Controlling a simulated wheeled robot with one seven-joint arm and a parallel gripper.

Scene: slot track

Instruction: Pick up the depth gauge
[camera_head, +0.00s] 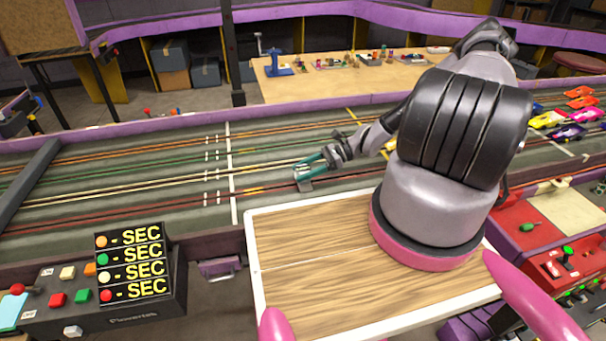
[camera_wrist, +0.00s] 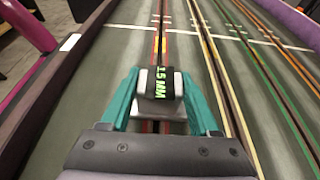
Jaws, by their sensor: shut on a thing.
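The depth gauge (camera_wrist: 160,85) is a small silver block with a black band marked "1.5 MM" in green. In the wrist view it sits between the two teal fingers of my gripper (camera_wrist: 162,100), which is shut on it. In the head view my gripper (camera_head: 311,167) is over the slot track, left of my arm, and the grey gauge (camera_head: 304,184) shows at its fingertips. I cannot tell whether the gauge touches the track surface.
The grey slot track (camera_head: 130,188) runs across the view with coloured lane lines. A timer box (camera_head: 135,262) stands at the lower left. Several toy cars (camera_head: 566,132) are on the track at the right. A workbench (camera_head: 350,84) with small items is behind.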

